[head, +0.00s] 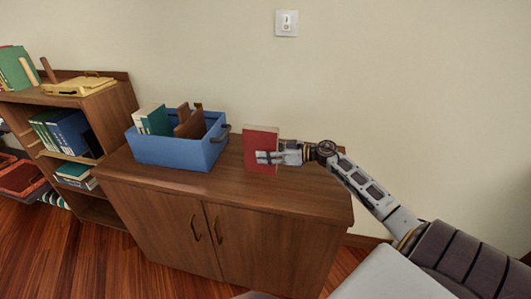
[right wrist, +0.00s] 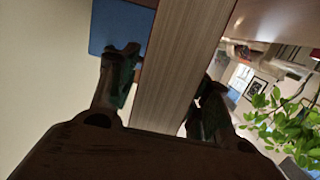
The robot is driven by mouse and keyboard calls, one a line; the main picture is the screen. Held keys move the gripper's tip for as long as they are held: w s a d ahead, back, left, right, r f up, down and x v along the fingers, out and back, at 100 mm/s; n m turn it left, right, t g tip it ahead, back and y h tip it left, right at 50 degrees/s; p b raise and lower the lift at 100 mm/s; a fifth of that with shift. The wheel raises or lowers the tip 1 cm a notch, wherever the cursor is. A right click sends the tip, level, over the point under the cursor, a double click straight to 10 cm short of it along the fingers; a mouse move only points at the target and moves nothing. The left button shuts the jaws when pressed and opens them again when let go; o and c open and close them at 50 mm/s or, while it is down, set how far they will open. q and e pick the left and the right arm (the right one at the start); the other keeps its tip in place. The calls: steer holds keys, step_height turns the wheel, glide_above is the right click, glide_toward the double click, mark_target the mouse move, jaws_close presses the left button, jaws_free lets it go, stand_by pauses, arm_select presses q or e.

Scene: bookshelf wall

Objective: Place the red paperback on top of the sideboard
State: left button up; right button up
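The red paperback (head: 261,138) stands upright over the right half of the wooden sideboard (head: 310,196). Its lower edge is at or very near the top; I cannot tell whether it touches. My right gripper (head: 268,157) comes from the right, with a finger across the front cover. In the right wrist view the book's pale, lined edge (right wrist: 178,75) runs between the two fingers, which press close on both sides, so the gripper (right wrist: 165,90) looks shut on the book. The far finger is hidden behind the book in the head view. My left gripper is not in view.
A blue box (head: 175,152) with books and brown dividers stands on the sideboard's left part; it shows in the right wrist view (right wrist: 118,25). A bookshelf (head: 122,108) with a yellow case (head: 78,86) is further left. The sideboard top's front right is clear. The wall is behind.

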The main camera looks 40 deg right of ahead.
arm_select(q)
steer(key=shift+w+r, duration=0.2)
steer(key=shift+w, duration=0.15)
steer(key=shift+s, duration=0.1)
